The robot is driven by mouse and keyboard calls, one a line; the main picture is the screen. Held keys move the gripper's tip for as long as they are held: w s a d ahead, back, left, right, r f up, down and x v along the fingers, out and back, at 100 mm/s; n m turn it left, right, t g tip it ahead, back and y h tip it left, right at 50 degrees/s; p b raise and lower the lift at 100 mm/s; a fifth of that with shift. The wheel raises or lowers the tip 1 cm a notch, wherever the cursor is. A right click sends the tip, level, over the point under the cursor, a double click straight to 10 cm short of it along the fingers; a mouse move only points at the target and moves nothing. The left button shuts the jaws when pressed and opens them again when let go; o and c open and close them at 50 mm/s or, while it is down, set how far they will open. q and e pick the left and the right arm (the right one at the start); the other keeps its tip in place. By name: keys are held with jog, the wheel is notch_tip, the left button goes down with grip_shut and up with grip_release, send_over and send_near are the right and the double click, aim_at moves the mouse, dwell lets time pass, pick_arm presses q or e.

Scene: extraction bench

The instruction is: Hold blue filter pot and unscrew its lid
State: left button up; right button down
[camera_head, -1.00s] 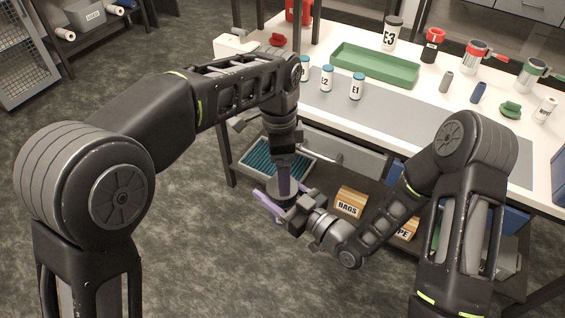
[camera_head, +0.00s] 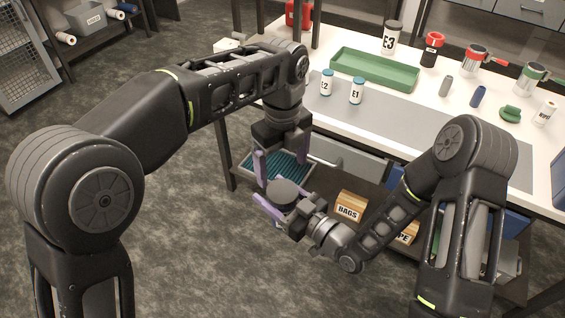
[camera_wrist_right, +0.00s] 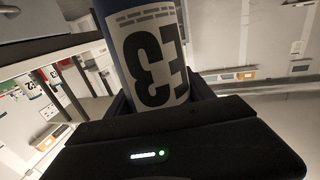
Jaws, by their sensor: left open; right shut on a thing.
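The pot (camera_wrist_right: 150,60) shows in the right wrist view with a white label reading E3 and a blue body edge. My right gripper (camera_head: 272,208) is shut on it, holding it in the air in front of the bench. In the head view its round dark lid (camera_head: 284,192) faces up, and most of the body below is hidden. My left gripper (camera_head: 282,178) is open just above the lid, pointing down, with its purple fingers spread to either side. Whether the lid is loosened cannot be told.
Below are a BAGS box (camera_head: 350,206) and a teal-lined tray (camera_head: 243,163).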

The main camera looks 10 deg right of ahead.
aim_at(283, 190)
pick_arm(q)
jog(key=shift+f, duration=4)
jog(key=c, duration=1.5)
jog(key=shift+o, duration=0.2)
jog(key=n, duration=1)
jog(key=shift+r+n, duration=0.1)
jog(key=shift+n, duration=0.3)
jog(key=n, duration=0.3)
